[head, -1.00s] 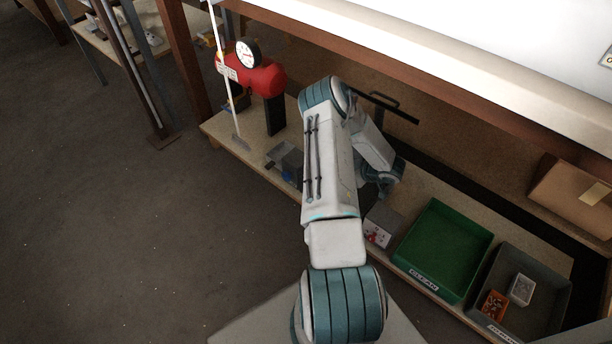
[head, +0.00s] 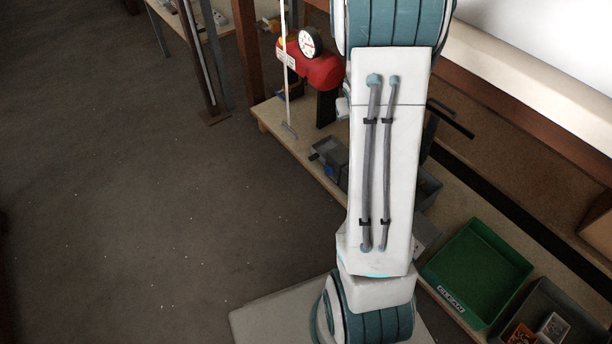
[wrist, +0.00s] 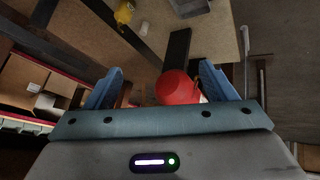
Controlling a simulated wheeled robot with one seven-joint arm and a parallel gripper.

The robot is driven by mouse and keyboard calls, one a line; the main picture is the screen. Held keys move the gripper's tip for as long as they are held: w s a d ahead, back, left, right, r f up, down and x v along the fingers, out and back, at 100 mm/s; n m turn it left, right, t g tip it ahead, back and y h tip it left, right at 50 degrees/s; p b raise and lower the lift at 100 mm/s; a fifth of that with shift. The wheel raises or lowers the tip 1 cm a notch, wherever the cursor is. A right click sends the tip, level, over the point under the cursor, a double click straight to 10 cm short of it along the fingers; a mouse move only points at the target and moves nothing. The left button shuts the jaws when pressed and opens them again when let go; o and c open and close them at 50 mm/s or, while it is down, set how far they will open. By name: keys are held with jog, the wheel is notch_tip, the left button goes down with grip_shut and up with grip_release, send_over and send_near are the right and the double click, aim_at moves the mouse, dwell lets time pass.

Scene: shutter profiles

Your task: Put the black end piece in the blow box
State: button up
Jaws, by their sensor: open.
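My gripper (wrist: 160,84) shows in the wrist view with its two blue fingers apart and nothing held between them. In the head view my raised arm hides it. I cannot make out a black end piece for sure in either view. I cannot tell for sure which container is the blow box. A small grey box (head: 328,152) stands on the bench near the red tank, with a blue spot beside it. A grey container (head: 428,186) is partly hidden behind my arm.
A red tank (head: 322,70) with a round gauge stands at the bench's far end; it also shows beyond my fingers in the wrist view (wrist: 176,88). A white pole (head: 286,75) stands before it. A green bin (head: 465,308) and a dark grey bin (head: 575,312) with cards are at the lower right.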

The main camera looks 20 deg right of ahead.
jog(key=s+a+r+g+y, duration=0.2)
jog(key=s+a+r, duration=0.2)
jog(key=s+a, duration=0.7)
jog(key=s+a+r+n+g+y, duration=0.1)
jog(key=s+a+r, duration=0.4)
jog(key=s+a, duration=0.6)
jog(key=shift+s+a+r+n+g+y, duration=0.3)
jog(key=shift+a+g+y, duration=0.2)
jog(key=shift+a+g, duration=0.5)
